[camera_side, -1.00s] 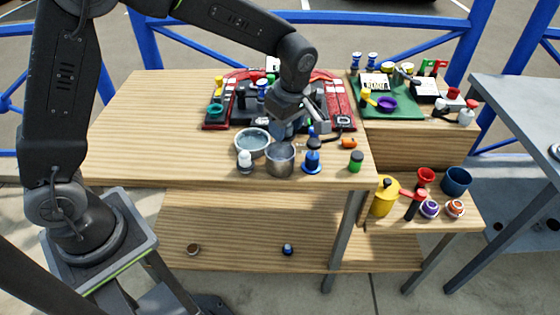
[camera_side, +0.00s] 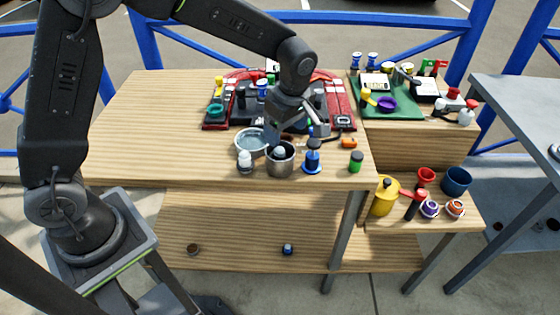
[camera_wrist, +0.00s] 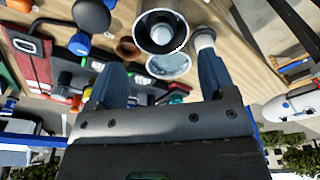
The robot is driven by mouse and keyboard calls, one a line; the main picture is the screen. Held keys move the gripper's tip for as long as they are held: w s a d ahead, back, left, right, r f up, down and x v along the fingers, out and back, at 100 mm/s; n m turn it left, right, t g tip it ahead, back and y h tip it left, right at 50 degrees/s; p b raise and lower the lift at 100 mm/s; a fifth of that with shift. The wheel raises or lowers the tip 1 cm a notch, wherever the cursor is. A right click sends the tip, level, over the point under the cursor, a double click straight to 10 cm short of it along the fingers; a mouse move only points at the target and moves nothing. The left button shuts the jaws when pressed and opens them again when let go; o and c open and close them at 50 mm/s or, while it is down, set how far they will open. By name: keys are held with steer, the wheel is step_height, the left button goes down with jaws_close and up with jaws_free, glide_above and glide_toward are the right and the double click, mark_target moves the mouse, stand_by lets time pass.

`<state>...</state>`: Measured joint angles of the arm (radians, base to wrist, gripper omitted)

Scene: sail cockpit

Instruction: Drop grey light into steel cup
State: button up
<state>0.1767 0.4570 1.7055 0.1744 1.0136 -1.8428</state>
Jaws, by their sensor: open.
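The steel cup (camera_side: 281,166) stands upright near the front edge of the wooden table. The grey light (camera_side: 279,152) is inside it, its pale rounded top showing at the mouth. In the wrist view the steel cup (camera_wrist: 143,36) is at top centre, with the grey light (camera_wrist: 161,34) seen within its rim. The light's lower part is hidden by the cup.
A glass dish (camera_side: 250,139) is close behind and left of the cup. A white-topped piece (camera_side: 245,161) stands at left, a blue-based piece (camera_side: 312,163) at right. A green-topped piece (camera_side: 356,162) is farther right. The table's left part is clear.

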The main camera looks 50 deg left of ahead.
step_height(320, 180, up, 14)
steer(key=d, duration=0.2)
steer(key=shift+f, duration=0.2)
steer(key=s+a+r+m+t+h, duration=0.1)
steer(key=s+a+r+m+t, duration=0.15)
steer(key=s+m, duration=0.3)
steer(key=s+a+r+m+t, duration=0.1)
steer(key=s+a+m, duration=0.25)
steer(key=s, duration=0.35)
steer(key=s+a+f+m+t, duration=0.1)
steer(key=s+f+m, duration=0.3)
steer(key=s+m, duration=0.5)
steer(key=shift+s+t+h, duration=0.4)
steer(key=shift+s+t, duration=0.1)
steer(key=shift+t, duration=0.05)
